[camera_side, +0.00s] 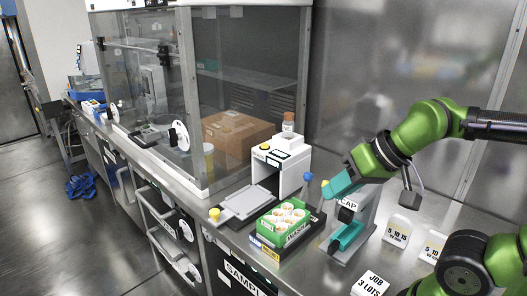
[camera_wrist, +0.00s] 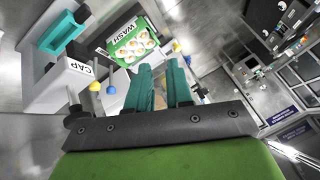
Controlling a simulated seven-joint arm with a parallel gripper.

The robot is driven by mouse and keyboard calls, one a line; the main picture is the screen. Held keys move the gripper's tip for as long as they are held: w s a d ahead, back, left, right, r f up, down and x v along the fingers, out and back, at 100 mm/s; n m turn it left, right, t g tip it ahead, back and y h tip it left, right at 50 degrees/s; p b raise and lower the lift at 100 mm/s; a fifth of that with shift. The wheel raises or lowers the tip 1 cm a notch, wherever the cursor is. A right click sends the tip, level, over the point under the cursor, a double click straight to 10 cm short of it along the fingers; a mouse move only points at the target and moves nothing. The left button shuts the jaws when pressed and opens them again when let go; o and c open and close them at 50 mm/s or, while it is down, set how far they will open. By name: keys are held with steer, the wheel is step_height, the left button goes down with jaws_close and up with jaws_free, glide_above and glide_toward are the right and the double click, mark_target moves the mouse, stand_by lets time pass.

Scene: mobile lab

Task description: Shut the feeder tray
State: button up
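The feeder tray (camera_side: 247,203) is a flat grey plate in the side view. It sticks out of the opening of the white feeder box (camera_side: 291,172) and lies drawn out over the bench. A yellow knob (camera_side: 214,214) stands at its outer corner. My gripper (camera_side: 328,192) has teal fingers and hangs to the right of the feeder box, above the bench and apart from the tray. In the wrist view my gripper (camera_wrist: 159,72) shows a narrow gap between its fingers and nothing held. I cannot make out the tray for certain in the wrist view.
A green WASH rack (camera_side: 284,222) with several vials stands in front of the feeder box. The CAP station (camera_side: 349,230) is below my gripper. A bottle (camera_side: 288,122) stands on the feeder box. White label cards (camera_side: 398,230) are at the right.

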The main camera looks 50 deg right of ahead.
steer(key=shift+w+a+f+n+g+y, duration=0.15)
steer(key=shift+w+a+f+n+g, duration=0.15)
steer(key=shift+a+f, duration=0.2)
steer(key=shift+w+a+f+n+g+y, duration=0.1)
steer(key=shift+w+a+f+g+y, duration=0.05)
steer(key=shift+a+f+g, duration=0.3)
jaws_close()
steer(key=w+a+f+n+h, duration=0.1)
steer(key=w+a+f+h, duration=0.15)
steer(key=w+a, duration=0.45)
steer(key=w+a+f+n+h, duration=0.2)
steer(key=w+a+f, duration=0.15)
steer(key=w, duration=0.75)
steer(key=w+a+f+n+h, duration=0.1)
steer(key=w+a+f+h, duration=0.3)
steer(key=w, duration=0.5)
steer(key=w+d+f+y, duration=0.1)
steer(key=w+d+f, duration=0.3)
steer(key=d+f, duration=0.3)
steer(key=shift+f, duration=0.55)
